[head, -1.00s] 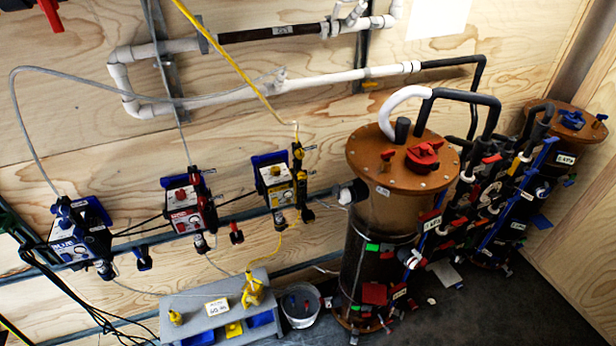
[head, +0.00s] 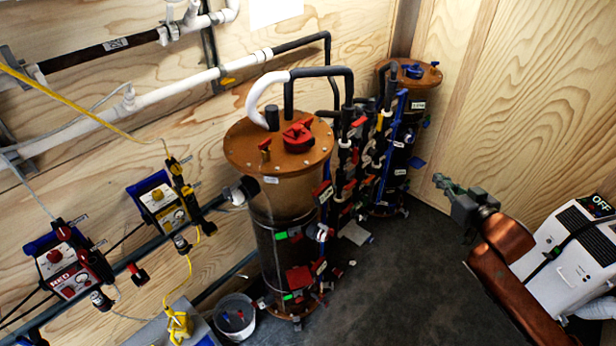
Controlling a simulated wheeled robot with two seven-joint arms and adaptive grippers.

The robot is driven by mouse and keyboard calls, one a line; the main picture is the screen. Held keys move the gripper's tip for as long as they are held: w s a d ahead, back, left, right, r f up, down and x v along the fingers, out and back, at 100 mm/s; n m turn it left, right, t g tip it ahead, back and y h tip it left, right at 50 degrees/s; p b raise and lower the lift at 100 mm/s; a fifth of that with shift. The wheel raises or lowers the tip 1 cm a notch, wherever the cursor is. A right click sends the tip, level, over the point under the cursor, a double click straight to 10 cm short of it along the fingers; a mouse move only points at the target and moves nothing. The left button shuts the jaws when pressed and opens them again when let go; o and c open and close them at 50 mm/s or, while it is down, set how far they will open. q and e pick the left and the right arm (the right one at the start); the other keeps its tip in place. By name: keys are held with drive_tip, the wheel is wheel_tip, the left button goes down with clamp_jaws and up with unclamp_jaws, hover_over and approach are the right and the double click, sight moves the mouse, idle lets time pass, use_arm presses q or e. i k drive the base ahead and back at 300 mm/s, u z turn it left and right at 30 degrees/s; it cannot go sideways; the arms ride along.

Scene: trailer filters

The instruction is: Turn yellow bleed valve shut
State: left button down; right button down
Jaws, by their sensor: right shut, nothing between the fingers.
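No single part is clearly marked as the yellow bleed valve. A small yellow handle (head: 228,80) sits under the white pipe on the wall. A small brass-coloured fitting (head: 265,148) stands on the brown lid of the front filter tank (head: 275,215), left of a red knob (head: 298,136). Another yellow fitting shows on the yellow pump unit (head: 160,200) at the left. My right gripper (head: 448,188) is shut and empty at the right, in front of the wooden wall and apart from all of these. My left gripper is not in view.
Several red, black and blue valves and pipes (head: 350,165) crowd between the front tank and the rear tank (head: 408,75). A red pump unit (head: 65,265) and a white bucket (head: 235,315) are at lower left. The dark floor (head: 400,285) is clear at centre right.

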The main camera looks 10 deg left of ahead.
sight(186, 191)
drive_tip(key=z, duration=1.55)
drive_tip(key=k, duration=0.75)
drive_tip(key=u, duration=2.75)
